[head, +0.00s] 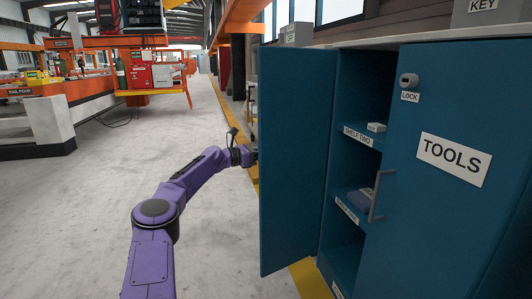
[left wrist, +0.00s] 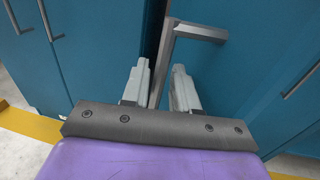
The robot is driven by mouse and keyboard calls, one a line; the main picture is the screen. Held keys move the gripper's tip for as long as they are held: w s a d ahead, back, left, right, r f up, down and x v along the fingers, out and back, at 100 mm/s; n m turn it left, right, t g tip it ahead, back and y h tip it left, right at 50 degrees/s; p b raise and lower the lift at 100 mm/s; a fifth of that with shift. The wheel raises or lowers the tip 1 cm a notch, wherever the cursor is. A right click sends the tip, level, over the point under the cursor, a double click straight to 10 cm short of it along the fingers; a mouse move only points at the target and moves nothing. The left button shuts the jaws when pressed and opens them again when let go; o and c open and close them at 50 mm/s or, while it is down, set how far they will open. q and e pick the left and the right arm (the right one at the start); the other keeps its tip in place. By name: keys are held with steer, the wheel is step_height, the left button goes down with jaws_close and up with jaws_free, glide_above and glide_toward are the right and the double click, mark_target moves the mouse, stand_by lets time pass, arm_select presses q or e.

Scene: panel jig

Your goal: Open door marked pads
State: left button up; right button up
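A blue cabinet door (head: 296,150) stands swung wide open in the head view, its inner face showing; its outer face and any label there are hidden. My left gripper (head: 247,156) is beside its outer side, partly hidden by the door. In the left wrist view my left gripper (left wrist: 161,88) has its fingers apart, one on each side of the upright bar of a grey handle (left wrist: 200,32). The bar lies close to the left finger, with a small gap to the right finger. My right gripper is not in view.
The TOOLS door (head: 450,180) with a lock (head: 408,81) is shut at the right. Shelves inside (head: 352,203) carry small objects. A grey box marked KEY (head: 490,12) sits on top. Clear floor (head: 75,215) lies left of my arm.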

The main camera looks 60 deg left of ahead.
arm_select(q)
steer(key=shift+a, duration=0.1)
steer(key=shift+s+r, duration=0.1)
steer(key=shift+s, duration=0.15)
steer(key=s+a+p, duration=0.2)
steer(key=s+p, duration=0.6)
steer(key=s, duration=0.2)
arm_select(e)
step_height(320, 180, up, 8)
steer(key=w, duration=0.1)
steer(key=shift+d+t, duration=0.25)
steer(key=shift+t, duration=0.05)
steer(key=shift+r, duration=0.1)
